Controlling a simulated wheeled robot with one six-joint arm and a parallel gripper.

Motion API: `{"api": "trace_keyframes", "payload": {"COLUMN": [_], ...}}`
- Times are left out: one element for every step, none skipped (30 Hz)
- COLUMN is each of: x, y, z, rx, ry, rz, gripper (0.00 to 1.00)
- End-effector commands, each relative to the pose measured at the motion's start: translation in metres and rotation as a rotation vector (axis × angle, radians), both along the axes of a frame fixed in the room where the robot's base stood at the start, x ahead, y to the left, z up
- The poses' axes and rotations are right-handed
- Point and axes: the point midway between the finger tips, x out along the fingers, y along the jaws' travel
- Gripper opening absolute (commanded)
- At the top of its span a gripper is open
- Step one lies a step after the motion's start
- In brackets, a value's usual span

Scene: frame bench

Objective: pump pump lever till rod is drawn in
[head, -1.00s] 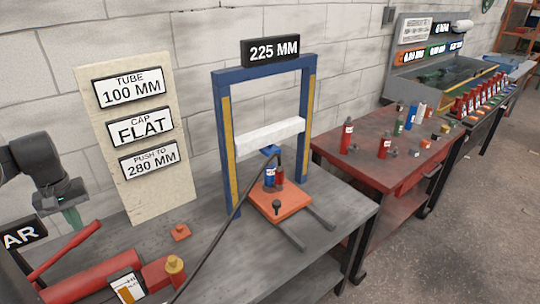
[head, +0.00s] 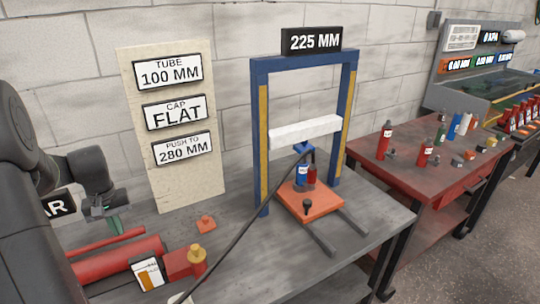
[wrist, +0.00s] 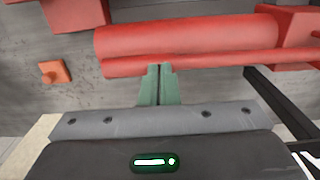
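The red pump body (head: 120,260) lies on the bench at the lower left, with the thin red pump lever (head: 105,244) lying low along it. The lever also shows in the wrist view (wrist: 220,66), crossing beside the pump body (wrist: 185,35). My gripper (wrist: 158,72) has its green fingers together, their tips at the lever's near edge; I cannot tell if they touch it. In the head view my gripper (head: 100,210) is above the lever, its tips hard to see. A blue cylinder (head: 301,174) stands under the white crossbeam (head: 305,132); its rod is not clearly distinguishable.
The blue press frame (head: 260,130) carries a 225 MM sign (head: 314,40) and an orange plate (head: 309,202). A black hose (head: 240,230) runs across the bench. A brass-coloured knob (head: 196,253) tops the pump's end block. A sign board (head: 200,100) stands behind. A red table (head: 410,165) holds several bottles.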

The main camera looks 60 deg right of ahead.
Motion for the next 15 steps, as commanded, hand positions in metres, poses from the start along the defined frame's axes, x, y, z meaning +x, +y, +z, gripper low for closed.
{"api": "trace_keyframes", "payload": {"x": [0.0,0.0,0.0,0.0,0.0,0.0,0.0,0.0,0.0,0.0,0.0,0.0,0.0,0.0,0.0], "y": [0.0,0.0,0.0,0.0,0.0,0.0,0.0,0.0,0.0,0.0,0.0,0.0,0.0,0.0,0.0], "z": [0.003,0.005,0.008,0.011,0.014,0.02,0.024,0.029,0.035,0.039,0.044,0.049,0.054,0.058,0.063], "rx": [0.0,0.0,0.0,0.0,0.0,0.0,0.0,0.0,0.0,0.0,0.0,0.0,0.0,0.0,-0.001], "ry": [-0.001,-0.001,-0.002,-0.002,-0.002,-0.002,-0.002,-0.002,-0.002,-0.002,-0.002,-0.002,-0.002,-0.002,-0.002], "rz": [0.0,0.0,0.0,0.0,0.0,0.0,0.0,0.0,0.0,0.0,0.0,0.0,0.0,0.0,0.0], "gripper": [0.0,0.0,0.0,0.0,0.0,0.0,0.0,0.0,0.0,0.0,0.0,0.0,0.0,0.0,0.0]}}
